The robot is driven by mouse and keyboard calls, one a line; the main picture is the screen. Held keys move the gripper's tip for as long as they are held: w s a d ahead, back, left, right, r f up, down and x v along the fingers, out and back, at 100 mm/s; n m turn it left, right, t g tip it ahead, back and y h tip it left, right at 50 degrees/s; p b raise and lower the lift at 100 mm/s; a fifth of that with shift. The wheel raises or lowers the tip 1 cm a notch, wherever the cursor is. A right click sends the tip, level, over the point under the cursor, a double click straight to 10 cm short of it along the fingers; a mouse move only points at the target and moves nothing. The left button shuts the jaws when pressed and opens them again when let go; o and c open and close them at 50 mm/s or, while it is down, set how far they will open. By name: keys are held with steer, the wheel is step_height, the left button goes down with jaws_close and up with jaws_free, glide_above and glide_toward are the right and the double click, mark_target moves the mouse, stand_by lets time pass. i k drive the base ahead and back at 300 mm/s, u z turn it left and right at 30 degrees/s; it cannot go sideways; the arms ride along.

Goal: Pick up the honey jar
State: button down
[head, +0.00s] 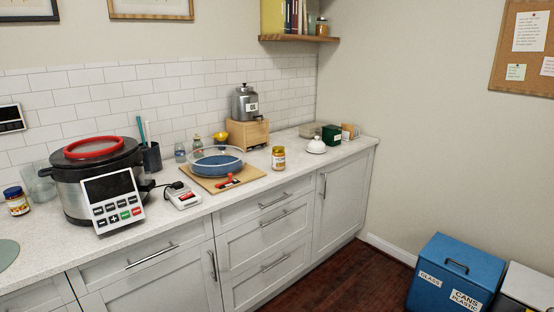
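Another jar with a blue lid (16,201) stands at the far left of the counter. A third small jar (322,27) sits on the wall shelf; its contents are unclear. My gripper is not in view.
A large dark cooker (75,196) with a keypad panel (113,201) stands at left. A glass-walled blue dish (217,161) sits on the board (250,173). A white lidded dish (316,146) stands right of the amber jar. The counter around that jar is clear.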

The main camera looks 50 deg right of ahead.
mark_target(278, 158)
steer(key=z, duration=1.5)
steer(key=i, duration=0.65)
steer(key=u, duration=0.3)
